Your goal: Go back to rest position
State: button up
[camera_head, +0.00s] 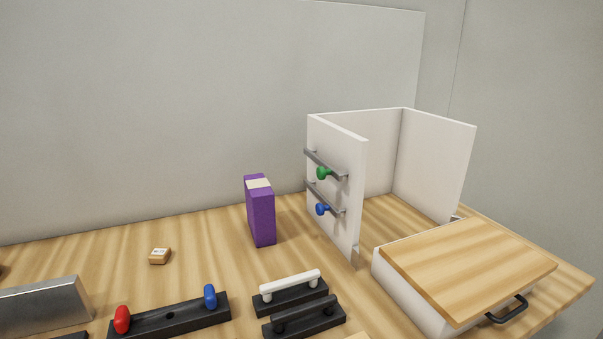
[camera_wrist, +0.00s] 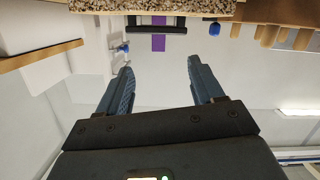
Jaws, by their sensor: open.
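My gripper (camera_wrist: 160,66) shows in the wrist view with its two dark blue-grey fingers spread apart. The space between the fingers is empty, and nothing touches the fingertips. The wrist view looks turned over, with table edges along its top and pale wall beyond the fingers. My gripper and arm do not show in the head view, so their place over the table cannot be told from there.
The wooden table holds a purple block (camera_head: 260,212), a white open cabinet (camera_head: 338,190) with green and blue knobs, and a wooden-topped drawer box (camera_head: 467,264). A black rack (camera_head: 170,317), handles (camera_head: 290,288) and a small wooden block (camera_head: 159,256) lie in front.

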jog(key=s+d+m+h, duration=0.2)
jog(key=s+d, duration=0.3)
jog(key=s, duration=0.3)
jog(key=s+d+f+m+h, duration=0.1)
jog(key=s+d+m, duration=0.1)
jog(key=s+d, duration=0.3)
jog(key=s+d+f+m+h, duration=0.1)
jog(key=s+d, duration=0.4)
jog(key=s, duration=0.8)
jog(key=shift+d+m+h, duration=0.2)
jog(key=shift+m+h, duration=0.6)
jog(key=shift+s, duration=0.1)
